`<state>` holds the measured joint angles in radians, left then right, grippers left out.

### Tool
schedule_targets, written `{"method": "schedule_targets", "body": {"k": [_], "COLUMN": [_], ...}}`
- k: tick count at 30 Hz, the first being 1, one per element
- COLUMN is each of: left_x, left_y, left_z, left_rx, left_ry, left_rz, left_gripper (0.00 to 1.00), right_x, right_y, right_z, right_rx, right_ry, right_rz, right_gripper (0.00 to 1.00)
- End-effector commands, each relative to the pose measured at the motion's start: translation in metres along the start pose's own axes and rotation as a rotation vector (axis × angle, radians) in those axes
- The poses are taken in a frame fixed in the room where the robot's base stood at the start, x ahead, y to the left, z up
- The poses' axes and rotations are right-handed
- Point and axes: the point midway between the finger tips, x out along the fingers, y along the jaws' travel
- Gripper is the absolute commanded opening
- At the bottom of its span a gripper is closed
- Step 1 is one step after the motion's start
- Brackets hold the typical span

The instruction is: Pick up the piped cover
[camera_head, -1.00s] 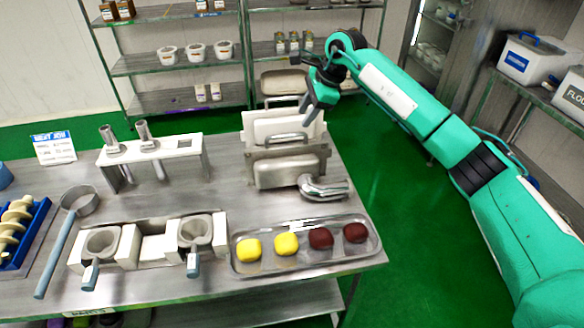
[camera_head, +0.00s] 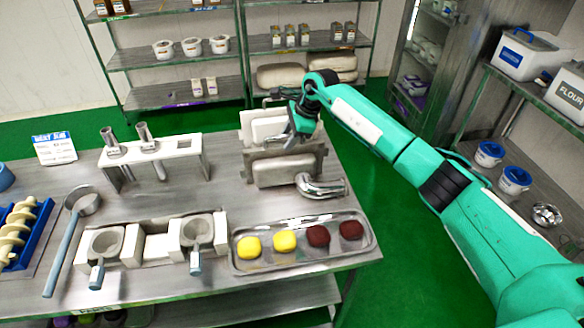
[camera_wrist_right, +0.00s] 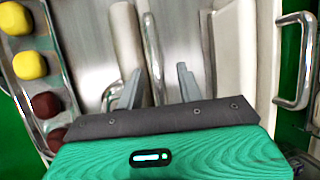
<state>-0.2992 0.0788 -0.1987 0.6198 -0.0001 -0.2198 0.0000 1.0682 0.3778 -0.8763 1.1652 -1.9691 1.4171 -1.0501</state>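The piped cover is a grey metal plate (camera_head: 285,168) standing upright on the table, with a bent shiny pipe (camera_head: 322,187) at its front right. My right gripper (camera_head: 293,141) is at the top of this plate. In the right wrist view its two fingers (camera_wrist_right: 159,86) are spread apart, with a thin metal bar (camera_wrist_right: 153,58) showing between and beyond them. A thick pale pipe (camera_wrist_right: 126,42) lies just left of that bar. I cannot tell whether the fingers touch anything. My left gripper is not in view.
White panels (camera_head: 262,124) stand right behind the plate; one has a metal handle (camera_wrist_right: 293,60). A metal tray (camera_head: 362,253) with yellow and dark red balls lies in front. A white stand (camera_head: 190,147) with metal tubes is to the left. Shelves stand behind.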

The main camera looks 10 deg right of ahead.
Motion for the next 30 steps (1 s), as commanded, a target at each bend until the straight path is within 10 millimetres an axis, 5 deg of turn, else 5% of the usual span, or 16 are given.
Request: {"method": "schedule_targets", "body": {"k": [1,6,30], "left_x": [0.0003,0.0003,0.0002], "left_y": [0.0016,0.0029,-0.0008], "left_z": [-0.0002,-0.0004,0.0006], "left_rx": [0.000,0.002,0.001], "left_ry": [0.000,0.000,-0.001], "left_rz": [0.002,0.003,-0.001], "left_gripper": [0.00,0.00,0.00], "right_x": [0.0000,-0.0003,0.0000], "right_y": [0.0000,0.0000,0.0001], "right_z": [-0.0001,0.0000,-0.0006], "right_rx": [0.000,0.000,0.000], "right_ry": [0.000,0.000,0.002], "right_rz": [0.000,0.000,0.000], "right_gripper": [0.33,0.00,0.00]}}
